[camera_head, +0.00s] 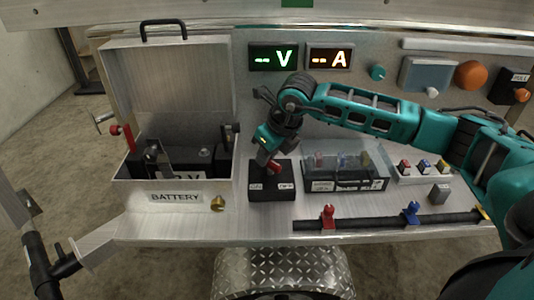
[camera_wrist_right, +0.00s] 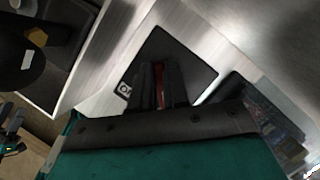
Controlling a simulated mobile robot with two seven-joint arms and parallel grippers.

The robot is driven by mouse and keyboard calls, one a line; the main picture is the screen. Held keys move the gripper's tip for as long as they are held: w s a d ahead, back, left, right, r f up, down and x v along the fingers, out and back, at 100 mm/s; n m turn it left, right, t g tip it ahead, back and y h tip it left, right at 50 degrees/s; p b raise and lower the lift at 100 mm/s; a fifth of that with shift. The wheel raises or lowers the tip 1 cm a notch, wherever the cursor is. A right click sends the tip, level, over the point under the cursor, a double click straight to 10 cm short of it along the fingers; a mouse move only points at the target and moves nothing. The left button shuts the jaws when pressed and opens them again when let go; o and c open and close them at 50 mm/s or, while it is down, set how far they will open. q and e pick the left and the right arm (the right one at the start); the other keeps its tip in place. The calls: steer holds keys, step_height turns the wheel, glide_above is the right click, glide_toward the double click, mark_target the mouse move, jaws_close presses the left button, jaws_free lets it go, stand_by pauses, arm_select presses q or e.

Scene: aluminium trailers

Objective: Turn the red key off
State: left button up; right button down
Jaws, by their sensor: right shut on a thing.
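The red key (camera_head: 273,166) sits on a black switch block (camera_head: 258,190) on the aluminium panel, right of the battery box. The block has small white labels on its front, too small to read for certain. My right gripper (camera_head: 271,157) reaches down over the block and is shut on the red key. In the right wrist view a thin strip of the red key (camera_wrist_right: 159,80) shows between the dark fingers, above the black block (camera_wrist_right: 170,58). The fingers hide most of the key, so its exact angle is unclear.
An open battery box (camera_head: 175,197) with a raised lid stands left of the block. A clear-covered box (camera_head: 345,180) stands close on its right. A black rail (camera_head: 375,221) with coloured clamps runs along the front. Displays (camera_head: 274,57) read "-- V" and "-- A".

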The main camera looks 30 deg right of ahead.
steer(key=c, duration=1.1)
jaws_free()
steer(key=shift+r, duration=0.1)
steer(key=p+v, duration=0.2)
steer(key=v, duration=1)
steer(key=shift+s+r, duration=0.15)
steer(key=shift+r, duration=0.2)
